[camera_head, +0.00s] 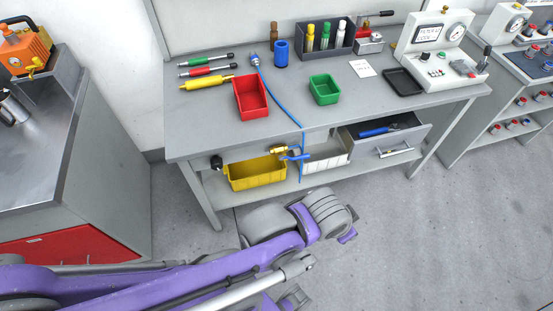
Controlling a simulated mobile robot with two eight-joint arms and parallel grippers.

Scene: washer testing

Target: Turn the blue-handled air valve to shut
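The air valve has a brass body (279,150) and a blue handle (296,157). It sits at the front edge of the workbench, above the yellow bin. The handle lies roughly sideways, slightly below the brass body. A blue air hose (283,99) runs across the bench top and hangs down beside the valve. My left arm, purple and grey, comes in from the lower left. The end of my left arm, with the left gripper (350,226), is below and to the right of the valve, well apart from it. Its fingers are too unclear to judge. My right gripper is not in view.
An open drawer (408,140) juts out right of the valve. A yellow bin (258,174) and a white bin (319,164) stand on the lower shelf. A red bin (251,98) and a green bin (324,90) stand on the bench. The floor at right is clear.

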